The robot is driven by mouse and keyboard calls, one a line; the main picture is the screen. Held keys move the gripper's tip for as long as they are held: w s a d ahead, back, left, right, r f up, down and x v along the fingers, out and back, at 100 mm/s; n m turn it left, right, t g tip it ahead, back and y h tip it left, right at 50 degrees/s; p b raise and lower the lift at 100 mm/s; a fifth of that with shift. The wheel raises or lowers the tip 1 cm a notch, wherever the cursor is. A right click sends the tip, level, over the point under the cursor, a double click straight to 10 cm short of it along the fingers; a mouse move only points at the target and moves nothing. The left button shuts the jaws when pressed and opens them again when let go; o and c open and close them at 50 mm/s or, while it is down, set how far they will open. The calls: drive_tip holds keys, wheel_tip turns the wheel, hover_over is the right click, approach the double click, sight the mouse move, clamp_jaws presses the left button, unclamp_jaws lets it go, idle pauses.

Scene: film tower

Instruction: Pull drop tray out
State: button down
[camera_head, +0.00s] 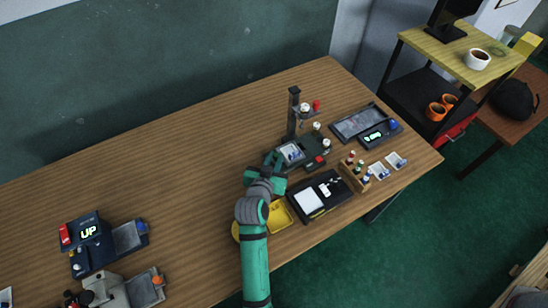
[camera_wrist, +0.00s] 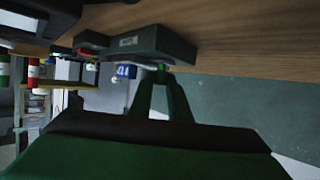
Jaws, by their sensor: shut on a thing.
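My gripper (camera_head: 274,163) is at the tower's near left side. In the wrist view, the fingers (camera_wrist: 162,80) converge on a small green piece (camera_wrist: 161,70) at the edge of a dark labelled box (camera_wrist: 150,42). The gripper is shut on that piece, which seems to be the drop tray's handle.
A black tray with a white pad (camera_head: 309,200) lies right of my arm, close to a yellow tray (camera_head: 279,216). A wooden rack of small bottles (camera_head: 354,170) and a grey screen device (camera_head: 357,123) stand farther right. The table's left middle is clear.

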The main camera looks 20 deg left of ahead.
drive_tip(key=c, duration=1.7)
unclamp_jaws()
drive_tip(key=shift+d, duration=0.1)
drive_tip(key=shift+o, duration=0.2)
drive_tip(key=v, duration=1)
drive_tip(key=shift+s+r, duration=0.2)
drive_tip(key=shift+s, duration=0.15)
